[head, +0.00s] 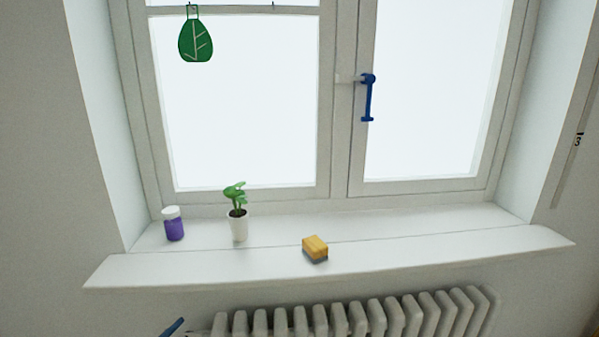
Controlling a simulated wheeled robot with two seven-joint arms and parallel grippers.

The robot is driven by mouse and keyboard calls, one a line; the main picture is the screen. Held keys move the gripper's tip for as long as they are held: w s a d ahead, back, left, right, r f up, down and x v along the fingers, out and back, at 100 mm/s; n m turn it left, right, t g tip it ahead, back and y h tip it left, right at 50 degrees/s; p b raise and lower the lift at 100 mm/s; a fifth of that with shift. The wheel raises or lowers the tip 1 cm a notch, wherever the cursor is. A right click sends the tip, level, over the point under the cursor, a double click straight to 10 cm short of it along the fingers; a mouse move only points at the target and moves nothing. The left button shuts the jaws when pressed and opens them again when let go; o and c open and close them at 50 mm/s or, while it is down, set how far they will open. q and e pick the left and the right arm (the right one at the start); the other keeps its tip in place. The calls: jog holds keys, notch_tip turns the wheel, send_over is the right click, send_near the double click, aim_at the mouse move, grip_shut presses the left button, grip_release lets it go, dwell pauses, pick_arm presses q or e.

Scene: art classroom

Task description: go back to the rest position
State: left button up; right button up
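Neither of my grippers can be made out in the head view. A small dark blue piece (173,328) shows at the bottom edge, left of the radiator; too little of it shows to tell what it is. The white window sill (440,248) runs across the middle of the view. On it stand a purple jar with a white lid (174,226), a green plant in a white pot (238,226) and a yellow sponge with a grey underside (315,249). The sponge lies near the front edge of the sill.
A white radiator (350,318) stands below the sill. The window above has a blue handle (368,98), pointing down, and looks shut. The right part of the sill is clear.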

pick_arm(q)
jog(key=s+f+n+g+y, duration=0.2)
jog(key=s+f+n+g, duration=0.2)
jog(key=s+f, duration=0.7)
jog(key=s+f+n+g+y, duration=0.35)
jog(key=s+f, duration=0.45)
jog(key=f, duration=0.5)
jog(key=s+d+f+n+g, duration=0.1)
jog(key=s+d+f+g, duration=0.1)
jog(key=s, duration=0.6)
jog(key=s+d+f+n+g, duration=0.1)
jog(key=s+d+f+g, duration=0.1)
jog(key=s, duration=0.6)
jog(key=s+d+f+n+g, duration=0.1)
jog(key=s+d+f+g, duration=0.1)
jog(key=s, duration=0.6)
notch_tip(320, 180, down, 2)
jog(key=shift+d+f+n+g+h, duration=0.1)
jog(key=shift+d+n+g+h, duration=0.3)
jog(key=shift+g, duration=0.15)
